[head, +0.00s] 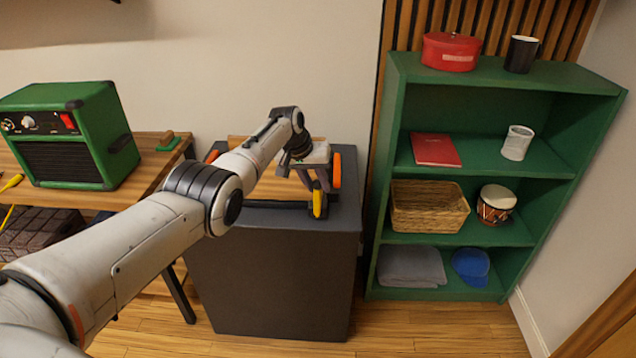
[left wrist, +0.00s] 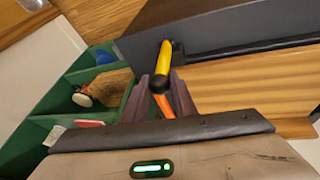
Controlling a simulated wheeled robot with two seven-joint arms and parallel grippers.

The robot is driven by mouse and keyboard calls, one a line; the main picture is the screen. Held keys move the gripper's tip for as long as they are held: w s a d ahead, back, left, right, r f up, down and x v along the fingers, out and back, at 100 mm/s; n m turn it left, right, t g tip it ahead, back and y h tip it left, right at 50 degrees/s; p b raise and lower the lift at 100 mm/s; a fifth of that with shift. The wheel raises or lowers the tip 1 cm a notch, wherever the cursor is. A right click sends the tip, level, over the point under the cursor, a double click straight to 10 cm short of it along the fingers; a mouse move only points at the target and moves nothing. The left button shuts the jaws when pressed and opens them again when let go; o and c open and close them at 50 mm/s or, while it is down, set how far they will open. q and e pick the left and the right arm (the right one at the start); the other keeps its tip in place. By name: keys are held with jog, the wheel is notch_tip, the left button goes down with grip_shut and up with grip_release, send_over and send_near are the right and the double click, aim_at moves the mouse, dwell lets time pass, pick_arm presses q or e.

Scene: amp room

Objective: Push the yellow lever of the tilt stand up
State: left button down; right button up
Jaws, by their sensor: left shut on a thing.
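The tilt stand (head: 278,204) has a dark frame, a wooden board and orange end parts, and it sits on a dark grey cabinet. Its yellow lever (head: 318,203) is at its right front corner and points roughly upright in the head view. My left gripper (head: 316,184) reaches over the stand from the left and is at the lever. In the left wrist view, the yellow lever (left wrist: 165,57) and its black knob lie between the two fingertips of my left gripper (left wrist: 161,86). An orange part (left wrist: 163,106) shows behind. My arm hides much of the board. My right gripper is not in view.
A green amp (head: 65,135) stands on a wooden table to the left. A green shelf (head: 480,75) with a red pot, basket, drum and blue cap stands close on the right. Wooden floor (head: 420,343) is clear in front of the shelf.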

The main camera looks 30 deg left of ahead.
pick_arm(q)
jog(key=shift+s+d, duration=0.1)
jog(key=c, duration=1.5)
grip_release()
jog(key=shift+o, duration=0.2)
jog(key=shift+s+a+r+p, duration=0.1)
jog(key=shift+a+r+p, duration=0.1)
jog(key=shift+r+p, duration=0.2)
jog(key=p+v, duration=0.2)
jog(key=shift+s+r+p, duration=0.15)
jog(key=shift+r+p, duration=0.2)
jog(key=v, duration=0.6)
jog(key=shift+s+r+p, duration=0.2)
jog(key=shift+r+p, duration=0.05)
jog(key=shift+p, duration=0.15)
